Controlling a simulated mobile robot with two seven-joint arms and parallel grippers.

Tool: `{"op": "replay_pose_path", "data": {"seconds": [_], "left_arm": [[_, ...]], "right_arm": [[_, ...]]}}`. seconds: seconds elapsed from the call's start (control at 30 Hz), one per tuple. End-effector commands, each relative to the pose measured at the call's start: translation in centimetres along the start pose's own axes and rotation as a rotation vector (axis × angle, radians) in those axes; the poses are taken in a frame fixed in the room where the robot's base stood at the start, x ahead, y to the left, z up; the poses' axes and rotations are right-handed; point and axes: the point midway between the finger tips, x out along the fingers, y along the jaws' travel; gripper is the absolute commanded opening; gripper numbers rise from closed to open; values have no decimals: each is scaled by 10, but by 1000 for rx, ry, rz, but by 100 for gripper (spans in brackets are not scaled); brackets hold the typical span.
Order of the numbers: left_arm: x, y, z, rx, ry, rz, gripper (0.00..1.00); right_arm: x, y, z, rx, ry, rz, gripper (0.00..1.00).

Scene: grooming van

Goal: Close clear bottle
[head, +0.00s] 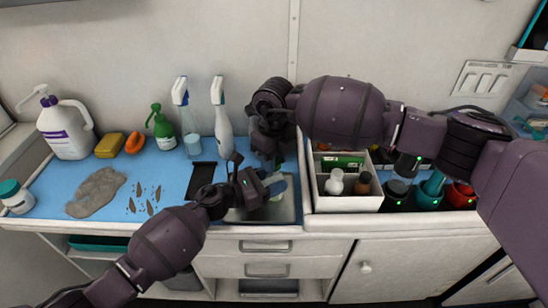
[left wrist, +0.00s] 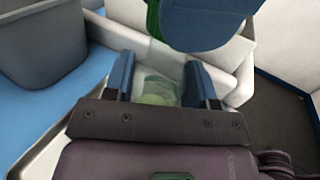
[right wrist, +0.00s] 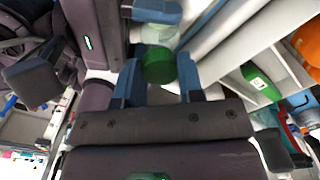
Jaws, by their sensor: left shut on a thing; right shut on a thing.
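The clear bottle (left wrist: 160,82) is see-through with pale green contents. My left gripper (left wrist: 162,88) is shut on its body; in the head view this gripper (head: 268,186) is above the sink. A green cap (right wrist: 158,66) is between the blue fingers of my right gripper (right wrist: 156,82), which is shut on it. The clear bottle (right wrist: 157,35) lies directly beyond the cap in the right wrist view, lined up with it. Whether the cap is seated on the neck cannot be told. In the head view my right forearm and fingers hide much of the cap.
The metal sink (head: 285,214) lies below the grippers. A white divided bin (head: 347,203) with small bottles stands to the right. Spray bottles (head: 223,118), a white pump jug (head: 65,128), a grey cloth (head: 97,192) and a black tray (head: 201,178) are on the blue counter to the left.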

Motion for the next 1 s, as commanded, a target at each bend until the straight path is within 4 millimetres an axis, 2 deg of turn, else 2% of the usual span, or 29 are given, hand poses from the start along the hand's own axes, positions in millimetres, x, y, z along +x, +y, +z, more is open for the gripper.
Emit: {"op": "replay_pose_path", "data": {"seconds": [0.73,0.77,0.87,1.0], "left_arm": [[0,0,0,0,0,0,8],[0,0,0,0,0,0,0],[0,0,0,0,0,0,0],[0,0,0,0,0,0,0]], "right_arm": [[11,0,0,0,1,0,13],[12,0,0,0,1,0,13],[11,0,0,14,0,0,13],[11,0,0,127,0,0,13]]}}
